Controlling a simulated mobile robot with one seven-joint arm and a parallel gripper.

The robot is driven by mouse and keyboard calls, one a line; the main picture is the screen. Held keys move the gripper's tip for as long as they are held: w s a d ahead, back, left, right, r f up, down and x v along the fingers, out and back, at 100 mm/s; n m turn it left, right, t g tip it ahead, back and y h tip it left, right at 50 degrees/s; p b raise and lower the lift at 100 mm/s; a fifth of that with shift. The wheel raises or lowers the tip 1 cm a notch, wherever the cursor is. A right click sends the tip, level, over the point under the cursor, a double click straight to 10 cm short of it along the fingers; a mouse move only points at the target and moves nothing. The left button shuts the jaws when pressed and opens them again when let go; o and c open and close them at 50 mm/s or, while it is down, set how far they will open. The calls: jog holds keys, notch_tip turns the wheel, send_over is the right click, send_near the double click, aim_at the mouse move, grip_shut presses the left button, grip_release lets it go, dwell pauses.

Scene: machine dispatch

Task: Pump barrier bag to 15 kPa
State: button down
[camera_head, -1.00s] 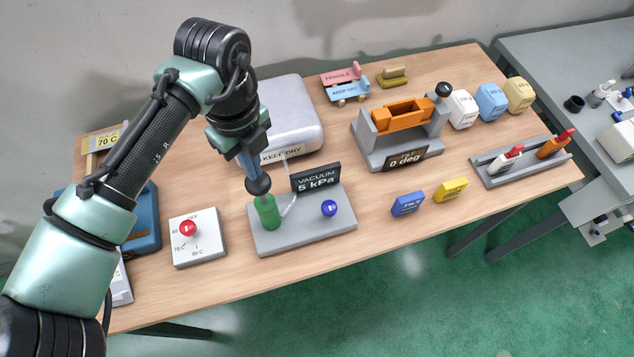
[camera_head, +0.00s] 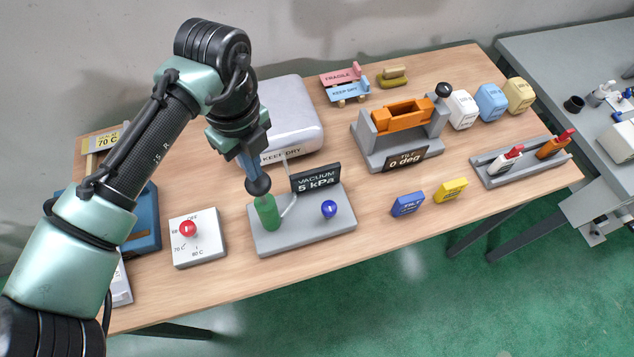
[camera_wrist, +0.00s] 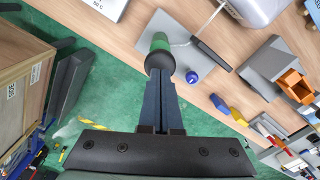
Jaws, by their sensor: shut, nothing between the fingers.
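The vacuum pump stands on a grey base (camera_head: 305,237) with a green cylinder (camera_head: 268,213) topped by a dark round knob (camera_head: 258,186). Its black display (camera_head: 316,179) reads "VACUUM 5 kPa". A blue knob (camera_head: 329,208) sits on the base's right part. A silver-grey bag (camera_head: 290,120) marked "KEEP DRY" lies behind, with a thin pale tube between it and the pump. My gripper (camera_head: 251,172) is shut, fingers pointing down at the dark knob, at or just above it. In the wrist view the closed fingertips (camera_wrist: 160,75) meet the knob; I cannot tell whether they touch.
Left of the pump is a white box with a red dial (camera_head: 188,228). Right are a blue block (camera_head: 408,204), a yellow block (camera_head: 451,190) and an orange tilt fixture (camera_head: 403,116) reading "0 deg". Bare tabletop (camera_head: 370,190) lies between pump and blocks.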

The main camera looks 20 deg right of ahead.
jog(key=shift+f, duration=0.2)
dwell(0.6)
jog(key=shift+f+b, duration=1.3)
jog(key=shift+f, duration=0.5)
jog(key=shift+r, duration=0.1)
jog(key=shift+r+p, duration=2.85)
jog(key=shift+r, duration=0.65)
